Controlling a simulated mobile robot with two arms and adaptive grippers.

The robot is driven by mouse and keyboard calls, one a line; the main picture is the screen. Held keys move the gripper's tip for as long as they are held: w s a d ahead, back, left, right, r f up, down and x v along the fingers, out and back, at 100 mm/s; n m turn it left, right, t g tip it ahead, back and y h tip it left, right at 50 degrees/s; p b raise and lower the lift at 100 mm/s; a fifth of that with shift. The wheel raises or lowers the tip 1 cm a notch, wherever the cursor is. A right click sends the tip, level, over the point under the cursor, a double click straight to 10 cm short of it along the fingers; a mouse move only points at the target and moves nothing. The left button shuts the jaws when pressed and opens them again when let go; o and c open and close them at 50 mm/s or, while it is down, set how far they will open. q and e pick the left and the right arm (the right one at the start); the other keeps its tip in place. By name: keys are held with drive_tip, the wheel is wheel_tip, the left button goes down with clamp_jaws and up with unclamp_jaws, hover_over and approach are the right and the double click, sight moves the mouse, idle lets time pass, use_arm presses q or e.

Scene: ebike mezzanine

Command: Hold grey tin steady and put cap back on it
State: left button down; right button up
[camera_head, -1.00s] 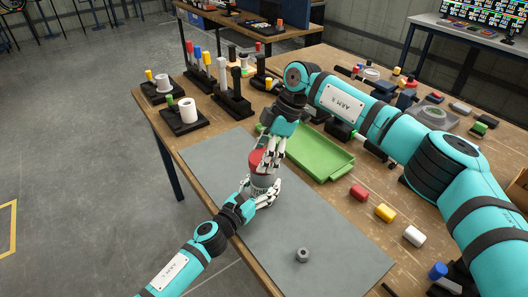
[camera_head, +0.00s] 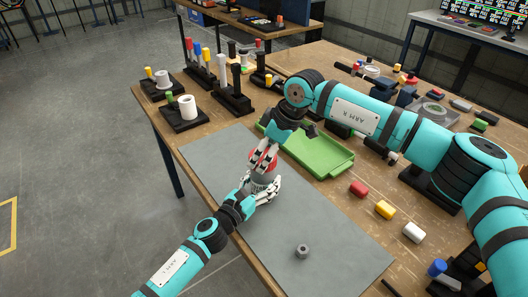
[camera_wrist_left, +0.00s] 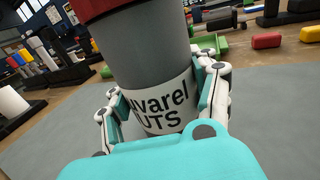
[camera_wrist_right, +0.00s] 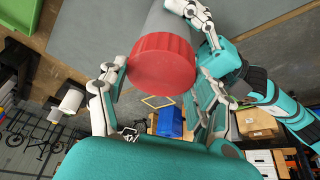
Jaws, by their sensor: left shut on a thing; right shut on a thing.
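The grey tin (camera_head: 262,182) stands on the grey mat, with a white label reading in part "uvarel" and "UTS" in the left wrist view (camera_wrist_left: 150,65). My left gripper (camera_head: 264,188) is shut around the tin's lower body from the near side. The red cap (camera_head: 256,160) sits at the tin's top; it also shows in the right wrist view (camera_wrist_right: 162,62). My right gripper (camera_head: 264,160) is shut on the cap from above, with fingers on opposite sides. No gap shows between cap and tin, but I cannot tell whether the cap is fully tightened.
A hex nut (camera_head: 303,251) lies on the grey mat (camera_head: 340,258). A green tray (camera_head: 320,150) is behind the right gripper. Peg stands (camera_head: 185,122) are at the back left. The mat's near right is mostly clear.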

drive_tip(key=o, duration=0.9)
drive_tip(key=shift+o, duration=0.2)
drive_tip(key=shift+r, duration=2.25)
drive_tip(key=shift+c, duration=0.3)
